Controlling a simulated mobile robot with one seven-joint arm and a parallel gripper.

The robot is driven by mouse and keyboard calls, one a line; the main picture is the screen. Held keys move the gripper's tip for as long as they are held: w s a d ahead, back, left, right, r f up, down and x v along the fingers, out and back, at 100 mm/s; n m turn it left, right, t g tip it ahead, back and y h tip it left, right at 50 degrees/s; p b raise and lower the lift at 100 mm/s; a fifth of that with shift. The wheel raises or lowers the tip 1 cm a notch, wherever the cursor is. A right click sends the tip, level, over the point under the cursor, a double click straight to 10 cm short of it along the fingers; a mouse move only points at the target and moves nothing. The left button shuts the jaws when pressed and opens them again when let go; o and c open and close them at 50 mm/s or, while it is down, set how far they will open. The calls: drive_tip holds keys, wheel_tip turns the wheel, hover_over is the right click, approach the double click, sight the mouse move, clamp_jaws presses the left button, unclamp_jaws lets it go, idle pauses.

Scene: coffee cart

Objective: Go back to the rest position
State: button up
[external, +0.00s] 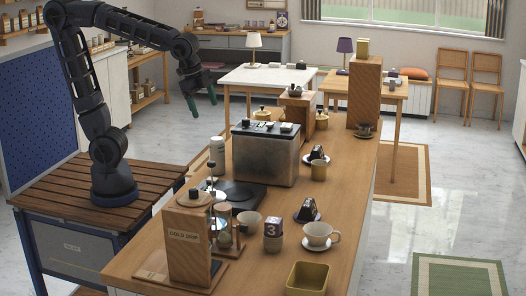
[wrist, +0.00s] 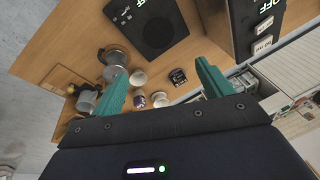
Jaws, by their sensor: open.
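My gripper (external: 202,91) is raised in the air above and behind the left side of the coffee cart counter (external: 349,209). Its teal fingers are spread apart and hold nothing. In the wrist view the gripper (wrist: 163,85) also shows open, with both fingers apart over the counter far below. The arm rises from its base on a slatted wooden stand left of the counter and bends over at the top. Nothing touches the fingers.
A dark box-shaped machine (external: 267,154) stands mid-counter, with a black scale-like plate (external: 239,192) beside it. A GOLD DRIP stand (external: 188,246), a cup (external: 318,233) and a yellow bin (external: 307,279) are nearer. Tall wooden pedestals stand at the far end. The air around my gripper is clear.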

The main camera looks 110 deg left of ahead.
drive_tip(key=s+f+n+t+h, duration=0.1)
drive_tip(key=s+n, duration=0.3)
drive_tip(key=s, duration=1.2)
drive_tip(key=shift+s+d+f+t, duration=0.2)
drive_tip(key=shift+d+f+t, duration=0.2)
drive_tip(key=shift+f, duration=0.3)
